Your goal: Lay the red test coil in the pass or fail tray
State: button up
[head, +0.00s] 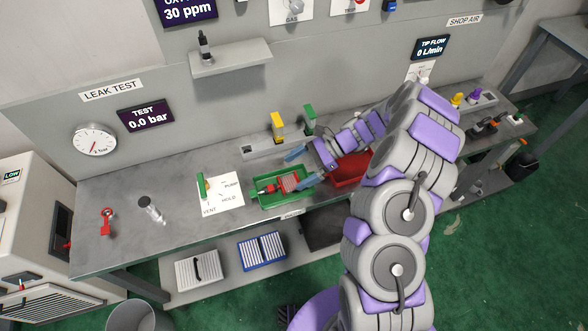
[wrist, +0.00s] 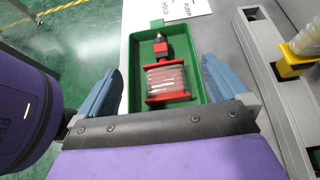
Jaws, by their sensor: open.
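The red test coil (head: 288,183), a ribbed pale coil between red end plates with a dark and red fitting, lies in the green tray (head: 262,199). In the wrist view the coil (wrist: 166,80) lies along the green tray (wrist: 198,61), with its fitting toward the tray's far end. My gripper (head: 300,167) is over the tray, its blue fingers apart. In the wrist view my gripper (wrist: 163,85) has one finger on each side of the coil, with gaps between. The red tray (head: 350,170) is to the right, partly hidden by my arm.
A valve card (head: 221,194) marked pump, hold and vent is left of the green tray. Yellow (head: 278,126) and green (head: 310,117) pieces stand in a rack behind. A red fitting (head: 106,221) and a clear cylinder (head: 151,209) are at the left, with bare bench between.

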jog(key=shift+p+v, duration=1)
jog(key=shift+v, duration=1.35)
jog(key=s+a+r+n+g+h+b, duration=0.1)
jog(key=s+a+r+n+h, duration=0.2)
jog(key=s+r, duration=0.45)
jog(key=s+a+r+n+g+h, duration=0.1)
jog(key=s+a+r+n+h, duration=0.1)
jog(key=s+r+n, duration=0.5)
jog(key=s+d+r+n+t+h, duration=0.1)
jog(key=s+d+h, duration=0.1)
jog(key=s, duration=0.4)
jog(key=s+d+r+n+t+h+b, duration=0.1)
jog(key=s+d+n+h, duration=0.1)
jog(key=s+d, duration=0.3)
jog(key=s+d+r+n+t+h, duration=0.1)
jog(key=s+d+h, duration=0.2)
jog(key=s, duration=0.6)
jog(key=shift+r+n+t+b, duration=0.3)
jog(key=shift+n+b, duration=0.05)
jog(key=shift+n, duration=0.05)
jog(key=shift+s+d, duration=0.1)
jog(key=shift+d, duration=0.05)
